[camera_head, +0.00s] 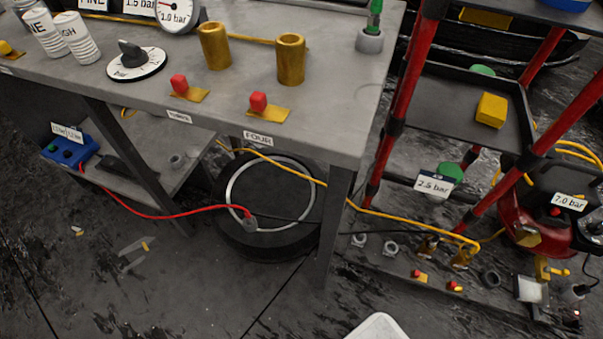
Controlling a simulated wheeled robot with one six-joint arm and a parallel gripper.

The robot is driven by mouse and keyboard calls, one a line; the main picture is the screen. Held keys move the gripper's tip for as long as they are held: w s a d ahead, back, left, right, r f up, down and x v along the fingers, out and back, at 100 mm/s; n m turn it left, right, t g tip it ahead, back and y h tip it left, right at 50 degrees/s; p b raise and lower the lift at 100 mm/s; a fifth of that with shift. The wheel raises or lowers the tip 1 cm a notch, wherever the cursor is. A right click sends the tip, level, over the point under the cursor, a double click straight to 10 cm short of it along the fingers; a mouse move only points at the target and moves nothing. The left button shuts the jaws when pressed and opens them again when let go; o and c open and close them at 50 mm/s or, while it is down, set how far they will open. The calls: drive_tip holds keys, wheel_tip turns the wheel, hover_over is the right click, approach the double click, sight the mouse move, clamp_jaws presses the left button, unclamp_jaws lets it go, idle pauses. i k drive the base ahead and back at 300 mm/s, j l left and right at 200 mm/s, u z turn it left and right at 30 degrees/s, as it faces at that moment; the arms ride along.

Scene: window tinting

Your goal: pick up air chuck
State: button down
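I cannot tell for certain which thing is the air chuck. A slim green piece (375,18) stands upright in a grey round holder (370,41) at the bench's far right corner; its top is cut by the frame edge. A red hose (160,216) runs from a blue box (70,148) to a small grey fitting (250,223) at the rim of a wheel (232,235) under the bench. Two brass cylinders (214,46) stand on the bench top.
The grey bench (340,130) has red buttons (258,102), a black-and-white dial (137,62) and a gauge (176,12). A red-posted rack (400,95) stands at right with a compressor (540,215). A yellow hose (390,214) crosses between them. Floor at lower left is mostly clear.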

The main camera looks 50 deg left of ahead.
sight(249, 219)
drive_tip(key=u, duration=2.7)
drive_tip(key=k+l+u, duration=0.1)
drive_tip(key=u, duration=0.35)
drive_tip(key=k+l+u, duration=0.15)
drive_tip(key=u, duration=0.25)
drive_tip(key=k+l+u, duration=0.1)
drive_tip(key=u, duration=0.35)
drive_tip(key=k+l, duration=0.1)
drive_tip(key=k, duration=0.65)
